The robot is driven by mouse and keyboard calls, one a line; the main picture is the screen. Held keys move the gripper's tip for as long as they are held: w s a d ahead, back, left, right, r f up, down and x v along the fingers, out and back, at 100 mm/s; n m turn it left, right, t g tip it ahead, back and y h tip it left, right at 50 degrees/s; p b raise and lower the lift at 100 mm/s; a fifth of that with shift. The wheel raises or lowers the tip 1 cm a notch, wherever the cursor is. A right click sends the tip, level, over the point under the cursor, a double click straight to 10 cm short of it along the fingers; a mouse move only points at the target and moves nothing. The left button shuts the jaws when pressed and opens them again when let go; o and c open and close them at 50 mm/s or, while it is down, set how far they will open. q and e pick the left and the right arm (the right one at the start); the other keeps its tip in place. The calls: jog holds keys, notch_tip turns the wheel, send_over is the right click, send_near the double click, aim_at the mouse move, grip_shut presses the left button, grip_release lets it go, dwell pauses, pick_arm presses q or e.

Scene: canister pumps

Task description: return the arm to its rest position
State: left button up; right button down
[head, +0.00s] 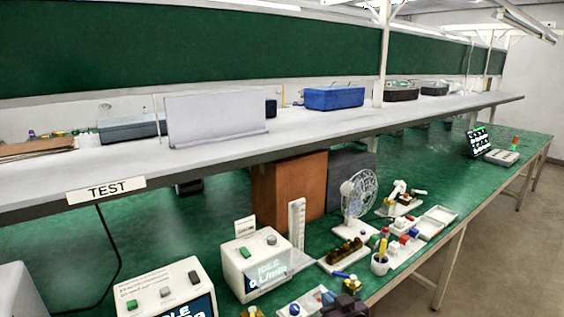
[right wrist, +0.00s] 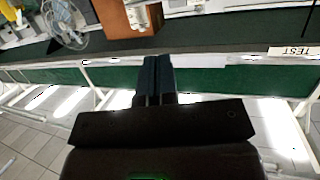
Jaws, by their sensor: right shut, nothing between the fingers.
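My right gripper (head: 345,303) shows as a small dark shape at the bottom edge of the head view, in front of the green bench. In the right wrist view its two dark fingers (right wrist: 157,62) are together with nothing between them. There it points toward the bench's front edge and lies apart from every object. Most of the right arm is out of view. My left gripper is in neither view.
Another pump box (head: 165,292) stands at lower left. A fan (head: 357,195), a pen cup (head: 380,264) and a white tray (head: 437,222) stand on the green bench (head: 420,165). A shelf (head: 330,123) overhangs it. Floor (head: 500,235) is clear at right.

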jog(key=s+d+f+m+g+h, duration=0.1)
jog(key=s+d+f+h, duration=0.1)
jog(key=s+d+f, duration=0.3)
jog(key=s+d+f+m+h+b, duration=0.1)
jog(key=s+d+f, duration=0.5)
jog(key=s, duration=0.7)
jog(key=s+d+f+m+g+h, duration=0.1)
jog(key=s+d+f, duration=0.4)
jog(key=s, duration=0.5)
jog(key=shift+d+f+g+h+b, duration=0.25)
jog(key=shift+f+g+h+b, duration=0.1)
jog(key=shift+h, duration=0.45)
